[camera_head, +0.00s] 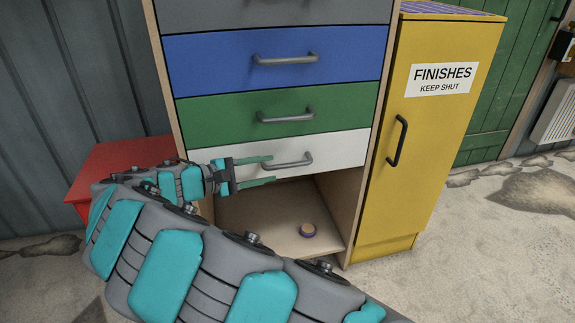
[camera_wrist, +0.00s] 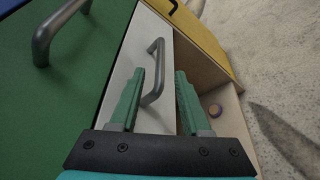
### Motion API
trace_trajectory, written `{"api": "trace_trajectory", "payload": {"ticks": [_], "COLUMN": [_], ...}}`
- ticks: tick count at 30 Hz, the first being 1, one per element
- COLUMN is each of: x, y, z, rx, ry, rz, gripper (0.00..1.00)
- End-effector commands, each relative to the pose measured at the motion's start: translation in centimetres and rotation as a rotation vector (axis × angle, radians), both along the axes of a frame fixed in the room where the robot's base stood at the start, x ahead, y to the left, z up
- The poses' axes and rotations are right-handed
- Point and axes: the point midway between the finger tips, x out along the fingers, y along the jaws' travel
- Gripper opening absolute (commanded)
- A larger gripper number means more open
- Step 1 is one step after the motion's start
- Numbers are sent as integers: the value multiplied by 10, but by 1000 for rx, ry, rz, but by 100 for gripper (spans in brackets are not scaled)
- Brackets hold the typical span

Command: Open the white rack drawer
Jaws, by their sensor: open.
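The white rack drawer (camera_head: 340,149) is the lowest drawer, under the green one, and its front looks flush with the rack. It also shows in the wrist view (camera_wrist: 148,32). Its grey bar handle (camera_head: 300,162) is in the middle of the front. My gripper (camera_head: 273,169) is open at the left part of this handle, with one finger above it and one below. In the wrist view the handle (camera_wrist: 156,72) shows between the two green fingers (camera_wrist: 161,73). I cannot tell whether a finger touches it.
A green drawer (camera_head: 220,119), a blue drawer (camera_head: 210,65) and a grey drawer are above. An open compartment below holds a small round purple-rimmed object (camera_head: 307,230). A yellow cabinet (camera_head: 440,130) stands right, a red box (camera_head: 110,160) left. The floor in front is clear at right.

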Motion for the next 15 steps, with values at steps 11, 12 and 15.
{"api": "trace_trajectory", "payload": {"ticks": [11,12,15], "x": [30,32,36], "y": [-46,-49,-54], "z": [-11,-12,-13], "rx": [1,0,1], "ry": [2,2,0], "rz": [-6,-7,-4], "gripper": [47,47,47]}}
